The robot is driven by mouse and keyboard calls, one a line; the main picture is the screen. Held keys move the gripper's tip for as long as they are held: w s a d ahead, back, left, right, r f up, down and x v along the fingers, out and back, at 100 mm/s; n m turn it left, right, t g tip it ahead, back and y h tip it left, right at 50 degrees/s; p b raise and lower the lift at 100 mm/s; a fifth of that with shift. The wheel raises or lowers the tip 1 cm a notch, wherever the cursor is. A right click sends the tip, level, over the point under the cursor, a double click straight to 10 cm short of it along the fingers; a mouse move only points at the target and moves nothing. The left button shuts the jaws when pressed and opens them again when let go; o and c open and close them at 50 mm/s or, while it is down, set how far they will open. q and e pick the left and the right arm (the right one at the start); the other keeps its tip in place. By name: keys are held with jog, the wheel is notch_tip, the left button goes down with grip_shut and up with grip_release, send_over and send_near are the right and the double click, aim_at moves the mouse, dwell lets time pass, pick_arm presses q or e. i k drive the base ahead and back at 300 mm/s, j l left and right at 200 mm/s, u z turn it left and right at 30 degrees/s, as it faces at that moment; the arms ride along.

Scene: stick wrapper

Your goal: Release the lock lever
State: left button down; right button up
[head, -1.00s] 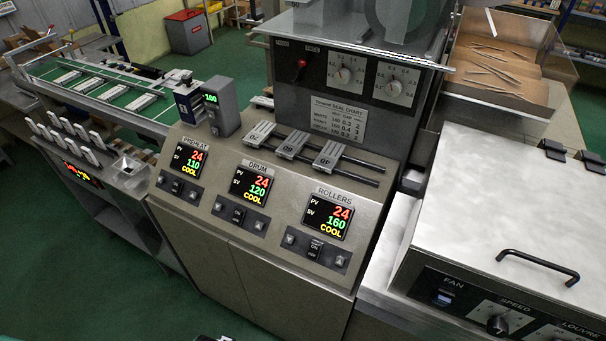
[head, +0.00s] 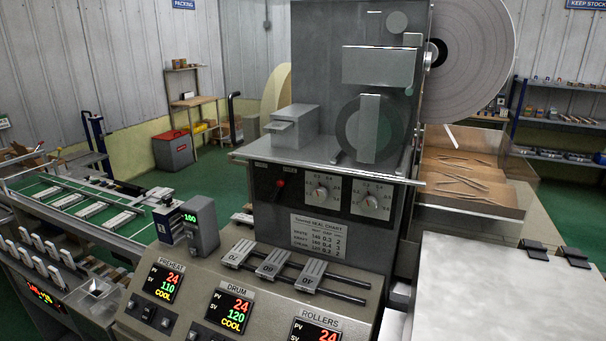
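A small red-ended lever (head: 280,184) sits on the dark front panel (head: 262,200) of the grey machine head, left of two white dials (head: 318,195). It is the only lever-like part I can pick out on this panel. The labels above it are too small to read surely. Neither of my grippers is in view.
Below are a seal chart (head: 318,230), sliding blocks on rails (head: 273,264) and displays (head: 232,311). A metal shelf edge (head: 325,167) juts out above the panel. A small box unit (head: 201,224) stands at left. A large paper roll (head: 480,60) is behind right.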

aim_at(274, 198)
jog(key=j+z, duration=0.75)
jog(key=j, duration=0.2)
jog(key=k+j+z, duration=0.1)
jog(key=j+z, duration=0.3)
